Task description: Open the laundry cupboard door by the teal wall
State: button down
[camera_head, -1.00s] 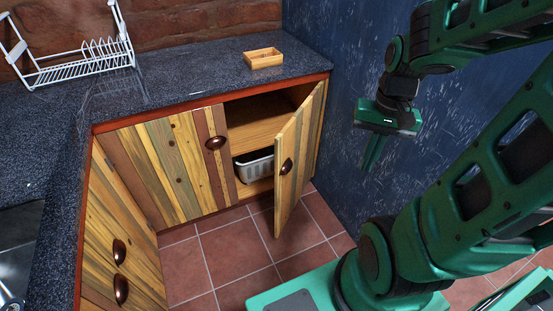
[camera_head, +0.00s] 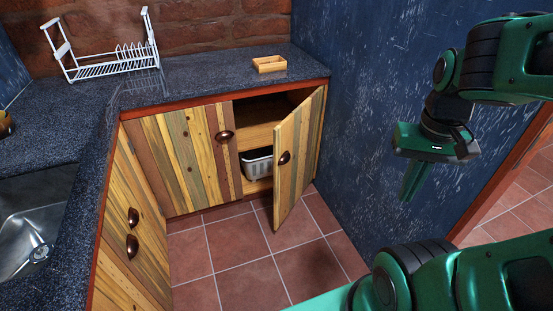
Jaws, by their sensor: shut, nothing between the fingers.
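The laundry cupboard door (camera_head: 299,155) is made of wooden planks and has a dark cup handle (camera_head: 284,158). It stands partly open, swung out from its right side next to the blue-teal wall (camera_head: 375,130). My gripper (camera_head: 408,198) is shut and empty, pointing down in front of the wall. It is to the right of the door and clear of it.
A closed plank door (camera_head: 185,160) with a handle adjoins the opening. A dark speckled counter (camera_head: 200,85) carries a white dish rack (camera_head: 110,60) and a small wooden tray (camera_head: 269,64). A sink (camera_head: 35,215) is at left. The tiled floor (camera_head: 240,265) before the cupboard is clear.

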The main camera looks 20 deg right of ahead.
aim_at(296, 138)
jog(key=z, duration=0.4)
jog(key=i, duration=1.25)
jog(key=u, duration=0.45)
